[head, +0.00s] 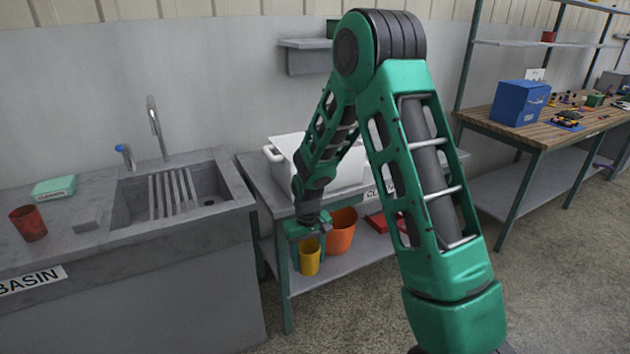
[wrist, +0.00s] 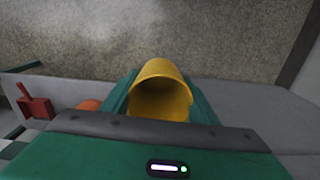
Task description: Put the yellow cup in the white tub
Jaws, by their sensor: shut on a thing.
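The yellow cup (head: 310,257) is held in my gripper (head: 308,236), in front of the small grey table in the head view. In the wrist view the yellow cup (wrist: 160,92) sits between the green fingers, its open mouth showing. My gripper is shut on it. The white tub (head: 277,153) stands on the top of the small table, behind my forearm, which hides much of it. The cup is lower than the tub and in front of it.
An orange bucket (head: 341,232) and a red object (head: 378,222) are on the table's lower shelf. At left are a sink (head: 172,195), a red cup (head: 28,223) and a green box (head: 54,187). A wooden workbench (head: 520,132) with a blue box (head: 520,103) stands at right.

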